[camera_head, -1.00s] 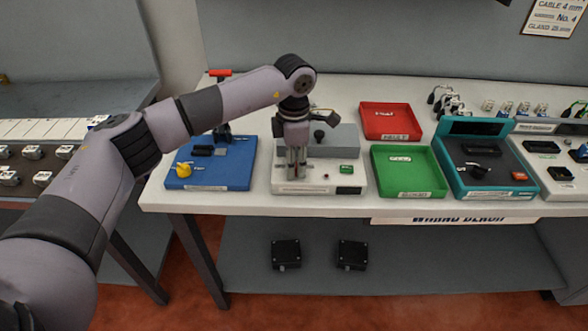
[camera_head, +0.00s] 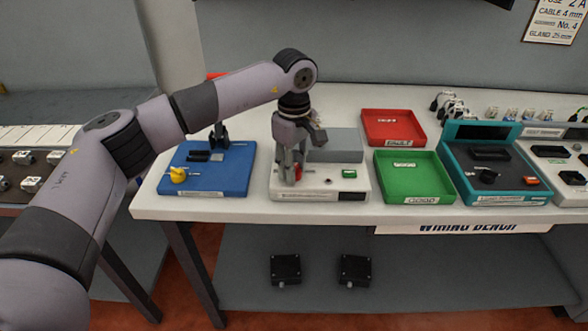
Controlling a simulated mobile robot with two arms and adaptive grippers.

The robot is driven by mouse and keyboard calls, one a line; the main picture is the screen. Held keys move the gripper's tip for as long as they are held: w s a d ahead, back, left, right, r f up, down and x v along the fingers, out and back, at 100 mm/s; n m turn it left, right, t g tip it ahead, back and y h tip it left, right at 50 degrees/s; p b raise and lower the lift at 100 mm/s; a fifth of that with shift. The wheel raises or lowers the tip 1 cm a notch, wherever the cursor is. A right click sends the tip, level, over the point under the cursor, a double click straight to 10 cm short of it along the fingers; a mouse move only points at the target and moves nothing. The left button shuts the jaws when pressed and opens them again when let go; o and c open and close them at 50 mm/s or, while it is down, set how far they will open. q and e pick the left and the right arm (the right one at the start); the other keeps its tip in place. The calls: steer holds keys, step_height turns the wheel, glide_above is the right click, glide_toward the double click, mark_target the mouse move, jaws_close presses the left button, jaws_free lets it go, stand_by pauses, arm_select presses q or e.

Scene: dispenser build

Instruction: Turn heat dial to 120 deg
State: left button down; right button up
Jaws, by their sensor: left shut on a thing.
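The white heating unit (camera_head: 325,192) stands on the bench below my left arm. It has a grey block (camera_head: 335,146) on top, a green button (camera_head: 349,174) and a dark display at its front right. My left gripper (camera_head: 290,177) points down at the unit's front left and is shut on a small part there, which looks to be the heat dial. The fingers hide most of it; only a bit of red (camera_head: 298,172) shows beside them. The dial's pointer and scale cannot be read. My right gripper is out of view.
A blue fixture (camera_head: 205,180) with a yellow knob stands left of the unit. A red tray (camera_head: 393,140) and a green tray (camera_head: 440,187) are to its right, then a teal tester (camera_head: 508,200). Two black boxes (camera_head: 286,269) lie on the shelf below.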

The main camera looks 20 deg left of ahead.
arm_select(q)
steer(key=m, duration=0.3)
steer(key=shift+w+m+b, duration=0.1)
steer(key=shift+m+b, duration=0.2)
steer(key=shift+b, duration=0.05)
steer(key=c, duration=2.4)
jaws_free()
steer(key=shift+r+m, duration=0.1)
steer(key=shift+m, duration=1.3)
steer(key=c, duration=2.4)
jaws_free()
steer(key=c, duration=1.2)
jaws_free()
steer(key=shift+c, duration=0.2)
step_height(320, 180, up, 12)
